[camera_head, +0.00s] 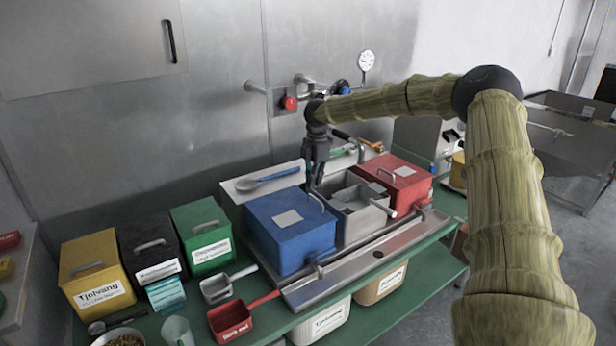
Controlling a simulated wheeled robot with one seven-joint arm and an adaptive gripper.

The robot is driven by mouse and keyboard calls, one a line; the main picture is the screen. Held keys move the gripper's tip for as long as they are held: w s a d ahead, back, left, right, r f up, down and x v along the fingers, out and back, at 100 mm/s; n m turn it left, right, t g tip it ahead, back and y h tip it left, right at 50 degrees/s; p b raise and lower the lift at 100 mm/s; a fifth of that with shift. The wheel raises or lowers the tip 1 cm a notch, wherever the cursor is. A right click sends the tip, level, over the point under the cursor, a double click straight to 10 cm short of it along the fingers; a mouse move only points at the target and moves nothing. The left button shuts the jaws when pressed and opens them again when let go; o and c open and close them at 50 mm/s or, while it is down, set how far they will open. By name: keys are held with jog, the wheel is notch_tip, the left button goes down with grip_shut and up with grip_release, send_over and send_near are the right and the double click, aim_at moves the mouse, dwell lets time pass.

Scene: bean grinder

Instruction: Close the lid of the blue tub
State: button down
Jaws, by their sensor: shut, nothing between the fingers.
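The blue tub (305,250) stands left of centre on the metal tray, on the green bench. My gripper (313,186) points down near the lid's back right corner, close to the handle. Its fingers look closed together with nothing in them. I cannot tell whether the fingertips touch the lid.
A grey metal bin (353,222) and a red tub (408,190) stand to the right of the blue tub. A blue spoon (268,179) lies behind it. Yellow (92,256), black (138,240) and green (203,222) boxes, plus scoops, stand to the left. Pipes and a gauge (366,60) are behind.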

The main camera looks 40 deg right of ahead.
jog(key=shift+d+f+b, duration=0.15)
jog(key=shift+d+f, duration=0.05)
jog(key=shift+f, duration=0.4)
jog(key=shift+d+f+b, duration=0.15)
jog(key=shift+d+f, duration=0.05)
jog(key=shift+f, duration=0.35)
jog(key=shift+d+f, duration=0.7)
jog(key=shift+f, duration=0.3)
jog(key=shift+a+r, duration=0.2)
jog(key=shift+r, duration=0.05)
jog(key=d+r+b, duration=0.2)
jog(key=d+r, duration=0.7)
jog(key=shift+s, duration=0.3)
jog(key=shift+r, duration=0.15)
